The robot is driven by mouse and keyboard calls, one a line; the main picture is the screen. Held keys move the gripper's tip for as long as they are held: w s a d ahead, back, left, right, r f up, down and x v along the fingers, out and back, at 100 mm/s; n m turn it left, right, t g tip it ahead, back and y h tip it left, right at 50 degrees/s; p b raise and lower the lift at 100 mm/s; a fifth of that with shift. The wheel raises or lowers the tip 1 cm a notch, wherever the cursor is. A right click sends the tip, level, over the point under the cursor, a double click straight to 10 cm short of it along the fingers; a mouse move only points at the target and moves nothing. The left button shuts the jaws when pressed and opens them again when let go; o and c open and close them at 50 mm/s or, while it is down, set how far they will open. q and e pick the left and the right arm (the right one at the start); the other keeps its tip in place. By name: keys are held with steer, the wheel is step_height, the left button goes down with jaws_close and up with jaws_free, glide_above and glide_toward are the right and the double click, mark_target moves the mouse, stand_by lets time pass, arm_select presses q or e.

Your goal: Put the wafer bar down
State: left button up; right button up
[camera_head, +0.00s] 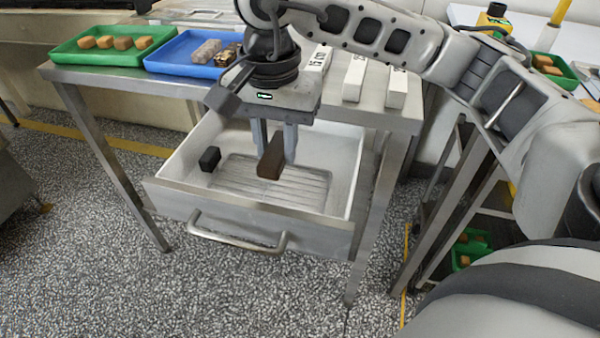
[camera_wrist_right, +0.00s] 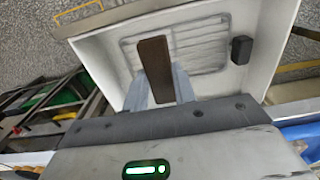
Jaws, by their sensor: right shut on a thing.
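The brown wafer bar (camera_head: 270,158) is held between the fingers of my right gripper (camera_head: 275,152), which is shut on it. The gripper points down over an open white drawer (camera_head: 346,180) under the steel table. The bar also shows in the right wrist view (camera_wrist_right: 155,66), between the two grey fingers. The drawer floor has a ribbed grey mat or grid (camera_head: 240,188) below the bar. I cannot tell whether the bar touches it. My left gripper is not in view.
A small black block (camera_head: 210,159) lies in the drawer's left part. On the table stand a green tray (camera_head: 95,57) with brown pieces, a blue tray (camera_head: 165,62) and white labelled blocks (camera_head: 396,90). The drawer's front handle (camera_head: 230,240) sticks out over free speckled floor.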

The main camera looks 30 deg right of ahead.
glide_above(301, 189)
steer(key=f, duration=0.4)
steer(key=shift+a, duration=0.3)
steer(key=f, duration=0.3)
steer(key=shift+d+f, duration=0.15)
steer(key=shift+d, duration=0.25)
steer(key=shift+f, duration=0.3)
steer(key=shift+f+b, duration=0.15)
steer(key=shift+b, duration=0.25)
steer(key=o, duration=0.8)
steer(key=shift+c, duration=0.2)
